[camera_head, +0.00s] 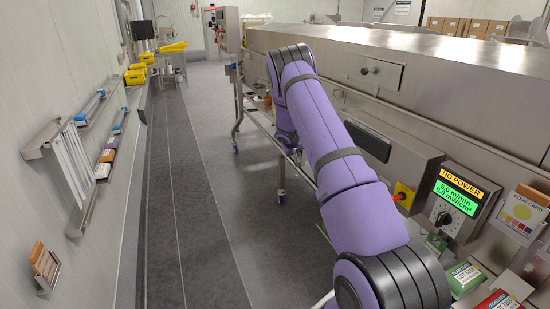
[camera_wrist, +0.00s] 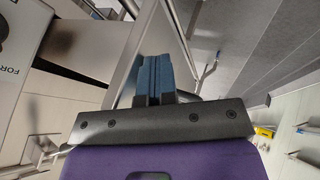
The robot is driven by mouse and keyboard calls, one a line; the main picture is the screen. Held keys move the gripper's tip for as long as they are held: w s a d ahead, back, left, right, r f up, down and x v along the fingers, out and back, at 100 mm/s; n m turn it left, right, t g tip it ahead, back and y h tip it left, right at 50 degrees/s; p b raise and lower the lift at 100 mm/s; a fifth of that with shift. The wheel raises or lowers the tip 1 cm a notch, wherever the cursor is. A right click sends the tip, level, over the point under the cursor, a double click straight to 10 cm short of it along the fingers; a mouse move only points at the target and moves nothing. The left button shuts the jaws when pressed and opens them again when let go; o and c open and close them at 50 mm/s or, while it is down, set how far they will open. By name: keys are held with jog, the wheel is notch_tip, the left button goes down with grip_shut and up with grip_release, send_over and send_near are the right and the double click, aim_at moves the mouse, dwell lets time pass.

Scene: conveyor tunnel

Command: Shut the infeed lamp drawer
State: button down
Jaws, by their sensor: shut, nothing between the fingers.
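A steel panel with a dark knob (camera_head: 370,70), which may be the infeed lamp drawer, is on the side of the long steel tunnel housing (camera_head: 450,58) in the head view. I cannot tell how far it stands out, and no label is readable. My gripper (camera_wrist: 153,80) shows in the wrist view with its two blue fingers together and nothing between them. A steel edge (camera_wrist: 137,60) lies right beside the fingers; I cannot tell whether they touch it. In the head view my arm hides part of the machine's side, and the fingers cannot be made out.
A control box with a green display (camera_head: 457,196) and an emergency-stop button (camera_head: 401,196) are at the right. Wall racks (camera_head: 72,165) line the left wall. The grey floor aisle (camera_head: 205,200) is clear. Yellow bins (camera_head: 136,77) stand at the far left.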

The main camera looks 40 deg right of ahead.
jog(key=s+d, duration=0.1)
jog(key=d, duration=0.3)
jog(key=s+d, duration=0.1)
jog(key=d, duration=0.4)
jog(key=s+d, duration=0.1)
jog(key=d, duration=0.3)
jog(key=shift+s+d, duration=0.15)
jog(key=shift+s, duration=0.25)
